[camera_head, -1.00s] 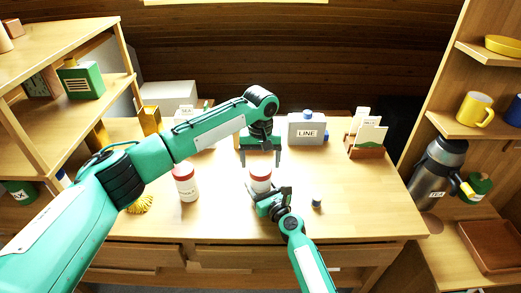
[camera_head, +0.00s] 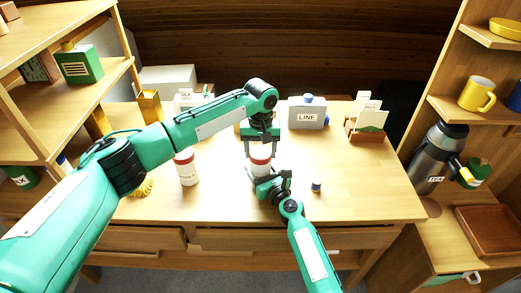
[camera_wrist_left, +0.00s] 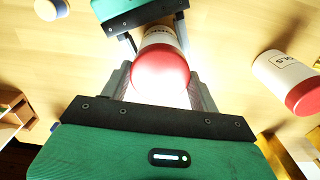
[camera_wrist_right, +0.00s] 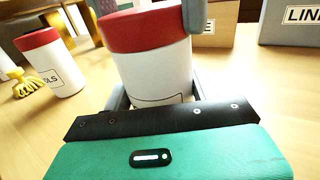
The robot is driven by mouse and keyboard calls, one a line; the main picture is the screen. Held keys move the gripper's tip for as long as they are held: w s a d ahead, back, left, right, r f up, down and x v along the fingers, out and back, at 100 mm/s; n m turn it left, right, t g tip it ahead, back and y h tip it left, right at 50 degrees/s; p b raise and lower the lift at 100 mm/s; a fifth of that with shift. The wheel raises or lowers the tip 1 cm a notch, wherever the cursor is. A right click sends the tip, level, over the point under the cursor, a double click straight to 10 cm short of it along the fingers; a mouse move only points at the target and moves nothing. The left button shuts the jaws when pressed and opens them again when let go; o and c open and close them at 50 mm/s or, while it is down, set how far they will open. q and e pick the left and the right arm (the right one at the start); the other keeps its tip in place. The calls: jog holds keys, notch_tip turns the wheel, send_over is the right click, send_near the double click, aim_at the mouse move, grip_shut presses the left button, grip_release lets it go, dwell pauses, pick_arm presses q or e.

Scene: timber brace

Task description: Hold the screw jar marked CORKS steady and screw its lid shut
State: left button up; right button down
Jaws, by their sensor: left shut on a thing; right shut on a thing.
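The white jar (camera_head: 261,170) with a red lid (camera_head: 260,156) stands upright on the table. In the right wrist view the lid (camera_wrist_right: 138,29) sits on top of the jar body (camera_wrist_right: 155,72). My left gripper (camera_head: 261,152) comes down from above and is shut on the lid, one finger on each side, as the left wrist view also shows (camera_wrist_left: 160,82). My right gripper (camera_head: 268,176) is low at the near side, shut around the jar body.
A similar red-lidded jar (camera_head: 187,168) stands to the left, its label ending in "LS" (camera_wrist_right: 55,62). A grey LINE can (camera_head: 307,113) and a card holder (camera_head: 367,131) stand behind. Front table is clear.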

pick_arm(q)
jog(key=m, duration=0.3)
jog(key=shift+m, duration=0.3)
jog(key=m, duration=1)
jog(key=shift+m, duration=0.4)
jog(key=o, duration=1.2)
notch_tip(320, 180, up, 12)
jog(key=shift+f, duration=0.1)
